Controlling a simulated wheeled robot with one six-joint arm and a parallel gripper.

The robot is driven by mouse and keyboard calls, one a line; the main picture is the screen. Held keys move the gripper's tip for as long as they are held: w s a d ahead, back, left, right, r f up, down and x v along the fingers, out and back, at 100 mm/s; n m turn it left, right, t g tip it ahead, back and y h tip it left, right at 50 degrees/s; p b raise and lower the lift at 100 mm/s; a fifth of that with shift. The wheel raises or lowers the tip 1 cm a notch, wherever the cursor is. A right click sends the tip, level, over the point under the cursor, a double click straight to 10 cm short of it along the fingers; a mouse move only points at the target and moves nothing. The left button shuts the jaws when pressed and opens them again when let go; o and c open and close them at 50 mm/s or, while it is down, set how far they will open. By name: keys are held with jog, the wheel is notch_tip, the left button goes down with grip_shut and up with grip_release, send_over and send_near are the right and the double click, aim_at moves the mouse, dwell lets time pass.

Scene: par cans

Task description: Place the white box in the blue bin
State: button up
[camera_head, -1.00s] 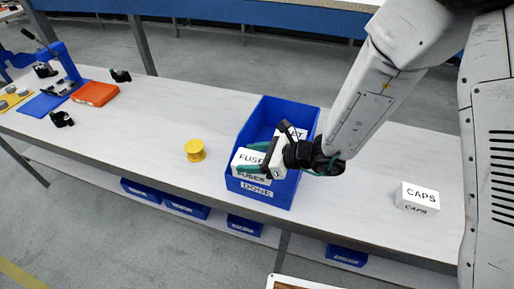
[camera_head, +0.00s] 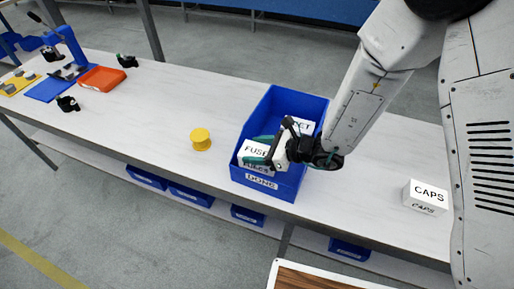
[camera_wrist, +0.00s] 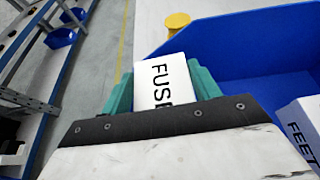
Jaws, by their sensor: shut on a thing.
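My gripper (camera_head: 262,152) is shut on a white box marked FUSES (camera_head: 255,150), over the front left part of the blue bin marked DONE (camera_head: 262,183). In the wrist view the white FUSES box (camera_wrist: 160,75) sits between the green fingers. Its underside is hidden, so I cannot tell whether it touches the bin's floor. A second white box, with its lettering partly covered (camera_head: 301,125), lies inside the bin; in the wrist view it reads FEET (camera_wrist: 300,130). A third white box marked CAPS (camera_head: 428,195) stands on the bench at the right.
A yellow spool (camera_head: 201,139) stands on the bench left of the bin. An orange tray (camera_head: 102,78), a blue mat and small black parts lie at the far left. Blue bins (camera_head: 190,194) sit on the shelf below. The bench between bin and CAPS box is clear.

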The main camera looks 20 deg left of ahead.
jog(key=shift+f, duration=0.4)
jog(key=o, duration=1.1)
jog(key=shift+c, duration=0.2)
jog(key=shift+r, duration=0.1)
jog(key=shift+r, duration=0.35)
jog(key=v, duration=1.2)
jog(key=shift+r, duration=0.2)
jog(key=shift+s, duration=0.1)
